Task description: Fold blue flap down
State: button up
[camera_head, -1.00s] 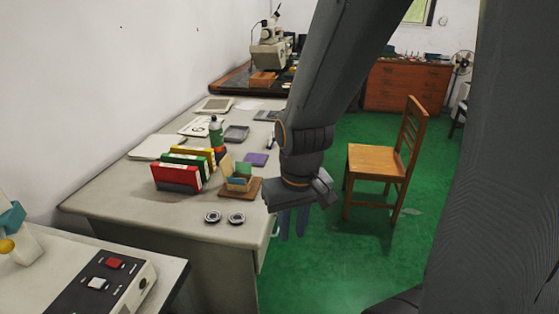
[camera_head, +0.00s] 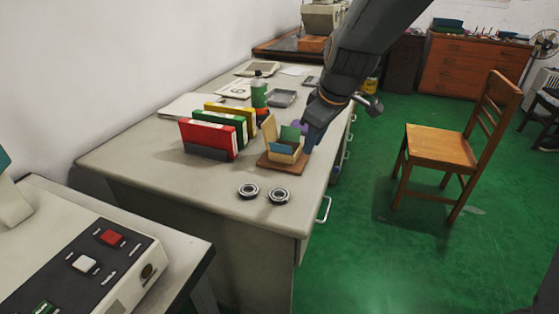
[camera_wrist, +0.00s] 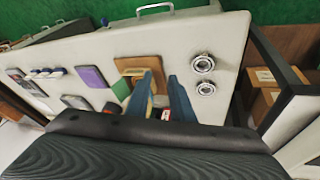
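A small cardboard box (camera_head: 285,157) stands on a brown board (camera_head: 268,162) on the desk. Its blue flap (camera_head: 283,149) shows at the near side in the head view, its green flap (camera_head: 291,132) stands at the back, and a tan flap (camera_head: 268,128) stands up at the left. My gripper (camera_head: 309,146) is just right of the box, fingers pointing down. In the wrist view my gripper (camera_wrist: 161,78) is open, its two blue-grey fingers apart with nothing between them that I can see held. There the board (camera_wrist: 138,64) and green flap (camera_wrist: 121,90) show, but I cannot make out the blue flap.
Two bearing rings (camera_head: 248,191) (camera_head: 280,195) lie in front of the board. Red, green and yellow binders (camera_head: 208,140) stand to the left. A green bottle (camera_head: 259,94) and a grey tray (camera_head: 281,98) are behind. A wooden chair (camera_head: 440,143) stands on the floor to the right.

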aim_at(281, 149)
jog(key=shift+w+a+f+n+t+y+b, duration=0.2)
jog(key=shift+w+a+f+n+b, duration=0.6)
jog(key=shift+w+a+f, duration=0.85)
jog(key=shift+w+a+f+n+t+y+b, duration=0.2)
jog(key=shift+w+a+f+n+b, duration=0.75)
jog(key=shift+w, duration=1.05)
jog(key=shift+w+a+f+n+t+y+b, duration=0.15)
jog(key=shift+w+a+f+n+b, duration=0.45)
jog(key=shift+w+a+f, duration=1.15)
jog(key=shift+w+d+r, duration=0.1)
jog(key=shift+d+r, duration=0.05)
jog(key=shift+c, duration=0.4)
grip_shut()
